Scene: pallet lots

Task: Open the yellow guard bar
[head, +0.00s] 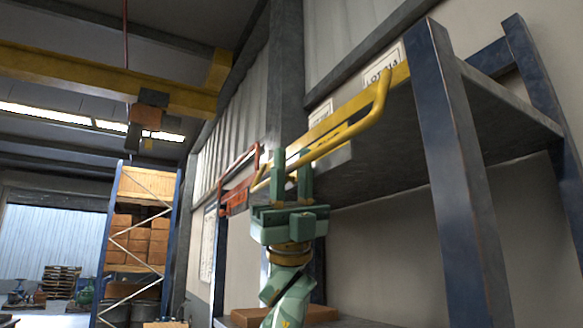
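The yellow guard bar (345,134) is a bent tube along the front of the raised grey shelf, in front of a flat yellow strip. It slants from upper right, below the "LOT" label, down to the left, and looks closed along the shelf edge. My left gripper (291,168) points up at the bar's far left end, its two green fingers standing apart with a gap between them. The fingers overlap the bar in the picture; I cannot tell whether they touch it or straddle it. My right gripper is not in view.
A blue post (458,180) carries the shelf (385,150) at the right. An orange-red guard bar (236,190) is just left of my gripper, farther back. A rack with brown boxes (137,240) stands far left. A yellow overhead beam (100,80) crosses the upper left.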

